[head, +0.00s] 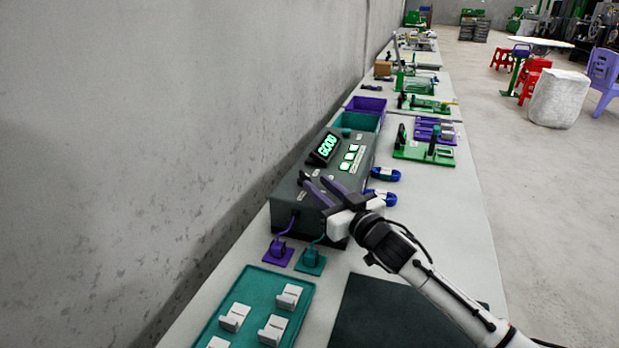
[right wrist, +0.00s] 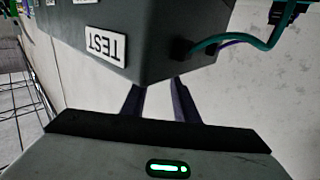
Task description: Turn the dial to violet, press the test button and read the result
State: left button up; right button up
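A dark grey test box (head: 290,212) stands on the bench against the wall. Its tilted screen (head: 326,147) reads GOOD in green, and lit green panels (head: 350,157) sit beside it. My right gripper (head: 312,184) is over the near end of the box, its two dark fingers apart with nothing visible between them. In the right wrist view, a TEST label (right wrist: 99,46) appears upside down on the box (right wrist: 150,35), which hides the fingertips. I cannot make out the test button or the dial's setting. My left gripper is not in view.
A teal tray (head: 254,318) with white parts lies nearer. Coiled blue cables (head: 385,174) lie right of the box. Violet (head: 367,104) and teal (head: 359,121) bins stand behind it.

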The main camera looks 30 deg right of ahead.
aim_at(309, 177)
jog(key=shift+w+a, duration=0.1)
jog(key=shift+w, duration=2.2)
grip_shut()
